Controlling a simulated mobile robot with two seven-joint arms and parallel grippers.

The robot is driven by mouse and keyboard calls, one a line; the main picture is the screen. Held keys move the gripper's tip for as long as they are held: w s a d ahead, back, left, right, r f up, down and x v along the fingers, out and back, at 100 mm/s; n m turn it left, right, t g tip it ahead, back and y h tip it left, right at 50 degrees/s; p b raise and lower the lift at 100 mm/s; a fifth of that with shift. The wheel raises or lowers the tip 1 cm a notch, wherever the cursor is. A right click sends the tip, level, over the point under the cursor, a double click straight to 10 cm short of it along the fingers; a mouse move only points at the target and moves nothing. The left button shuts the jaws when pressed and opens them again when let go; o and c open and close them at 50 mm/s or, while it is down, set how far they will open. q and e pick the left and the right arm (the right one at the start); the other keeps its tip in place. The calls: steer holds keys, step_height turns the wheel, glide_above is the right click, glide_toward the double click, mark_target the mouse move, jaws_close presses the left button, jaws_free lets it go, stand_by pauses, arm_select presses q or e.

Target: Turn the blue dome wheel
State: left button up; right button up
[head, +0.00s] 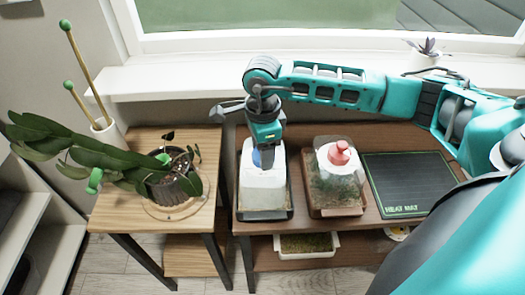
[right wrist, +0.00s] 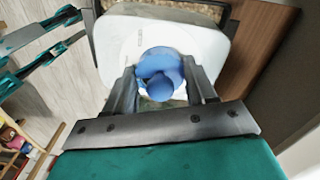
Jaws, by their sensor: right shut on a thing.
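The blue dome wheel (right wrist: 160,72) sits on top of a whitish dome (head: 263,190) at the left of the bench. In the right wrist view, it lies between the two grey fingers of my right gripper (right wrist: 162,88), which is shut on it. In the head view, my right gripper (head: 266,148) reaches down onto the dome from above and hides most of the wheel. The dome stands upright on a tray (head: 265,215). I cannot tell how far the wheel is turned. My left gripper does not show in the head view.
A second, clear dome with a red wheel (head: 340,153) stands close on the right. A dark heat mat (head: 408,185) lies beyond it. A potted plant (head: 172,185) stands on a separate small table at left. A shallow tray (head: 307,246) is on the lower shelf.

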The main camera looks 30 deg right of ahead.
steer(key=m+b, duration=0.1)
steer(key=m, duration=1)
steer(key=shift+d+m, duration=0.1)
steer(key=shift+m, duration=0.3)
stand_by(0.3)
steer(key=o, duration=1.1)
steer(key=shift+c, duration=0.2)
steer(key=shift+r, duration=0.1)
step_height(320, 180, up, 13)
